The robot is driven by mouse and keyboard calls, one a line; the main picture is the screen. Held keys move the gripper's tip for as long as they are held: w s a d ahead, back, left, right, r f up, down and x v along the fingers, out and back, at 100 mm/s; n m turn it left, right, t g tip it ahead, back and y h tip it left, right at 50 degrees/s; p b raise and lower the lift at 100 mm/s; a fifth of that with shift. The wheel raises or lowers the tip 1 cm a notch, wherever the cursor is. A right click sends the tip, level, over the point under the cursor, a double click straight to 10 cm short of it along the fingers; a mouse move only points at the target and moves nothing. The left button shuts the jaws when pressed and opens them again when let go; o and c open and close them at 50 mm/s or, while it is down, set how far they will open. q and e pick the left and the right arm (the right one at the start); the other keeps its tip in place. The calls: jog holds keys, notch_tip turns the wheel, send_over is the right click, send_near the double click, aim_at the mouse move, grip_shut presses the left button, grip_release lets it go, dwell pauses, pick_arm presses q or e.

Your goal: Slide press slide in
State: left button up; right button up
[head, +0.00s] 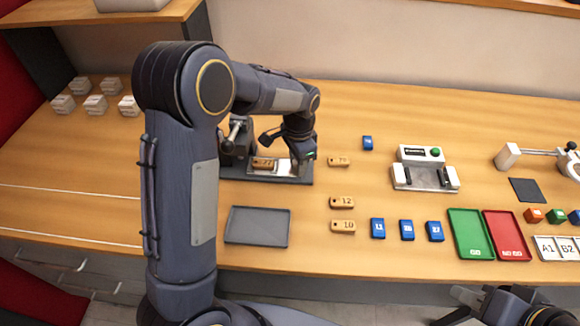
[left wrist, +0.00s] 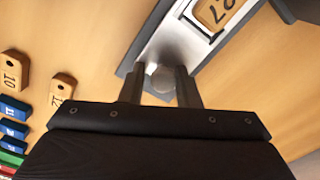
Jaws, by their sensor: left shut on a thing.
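The slide press stands left of centre in the head view, with a dark base (head: 232,173) and a black-knobbed lever (head: 234,131). Its light metal slide (head: 284,166) carries a wooden tag marked 27 (head: 263,163), which also shows in the left wrist view (left wrist: 218,12). My left gripper (head: 301,172) is at the slide's right end. In the left wrist view its fingers (left wrist: 161,88) are shut on a round grey knob (left wrist: 162,76) at the end of the slide. My right gripper (head: 460,306) is at the bottom right, apparently open and empty, away from the press.
A grey tray (head: 257,227) lies in front of the press. Wooden tags (head: 342,203) and blue blocks (head: 406,230) lie to the right. Further right are a metal fixture with a green button (head: 425,178), a green tray (head: 470,230) and a red tray (head: 507,230).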

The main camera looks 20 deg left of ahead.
aim_at(283, 168)
pick_arm(q)
jog(key=shift+s+a+f, duration=0.15)
jog(key=shift+s+a, duration=0.05)
jog(key=shift+a, duration=0.45)
jog(key=shift+s+a+f, duration=0.15)
jog(key=shift+s+a, duration=0.05)
jog(key=shift+a, duration=0.45)
jog(key=shift+s+a+f, duration=0.15)
jog(key=shift+s+a, duration=0.05)
jog(key=shift+a, duration=0.45)
jog(key=o, duration=0.7)
jog(key=shift+w, duration=0.1)
jog(key=shift+c, duration=0.2)
jog(key=shift+d, duration=0.1)
jog(key=shift+r+p, duration=0.35)
jog(key=shift+r, duration=0.1)
notch_tip(283, 168, up, 7)
jog(key=p, duration=0.4)
jog(key=shift+w+f+p, duration=0.1)
jog(key=shift+f+p, duration=0.05)
jog(key=shift+p, duration=0.25)
jog(key=shift+f, duration=0.1)
